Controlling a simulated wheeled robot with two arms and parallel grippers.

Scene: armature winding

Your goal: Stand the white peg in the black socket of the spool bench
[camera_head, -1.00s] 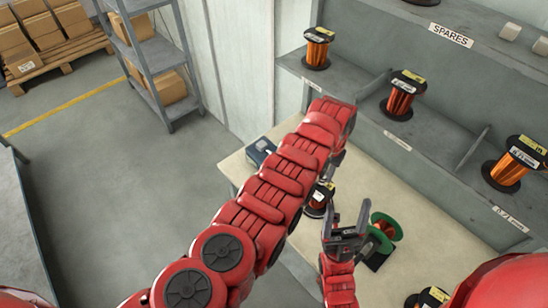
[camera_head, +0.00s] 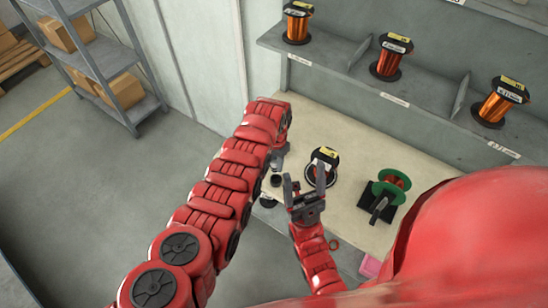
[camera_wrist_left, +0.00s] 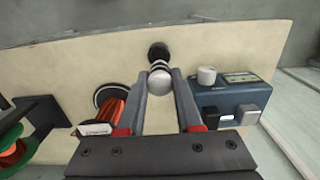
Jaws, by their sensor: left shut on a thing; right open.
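My left gripper (camera_wrist_left: 159,100) is shut on the white peg (camera_wrist_left: 160,82); the peg's rounded white end shows between the fingers. The black socket (camera_wrist_left: 158,49) appears just beyond the peg in the left wrist view, close to the bench edge. The peg partly covers it, and I cannot tell whether they touch. In the head view my left gripper (camera_head: 279,157) is over the bench (camera_head: 345,215), left of a copper spool, and the peg cannot be made out. My right gripper (camera_head: 305,185) is open and empty, in front of that spool.
The copper spool (camera_head: 322,168) stands close beside both grippers. A green spool on a black stand (camera_head: 381,211) is to its right. A blue device (camera_wrist_left: 230,100) sits beside the left gripper. A shelf with copper spools (camera_head: 391,57) runs behind the bench.

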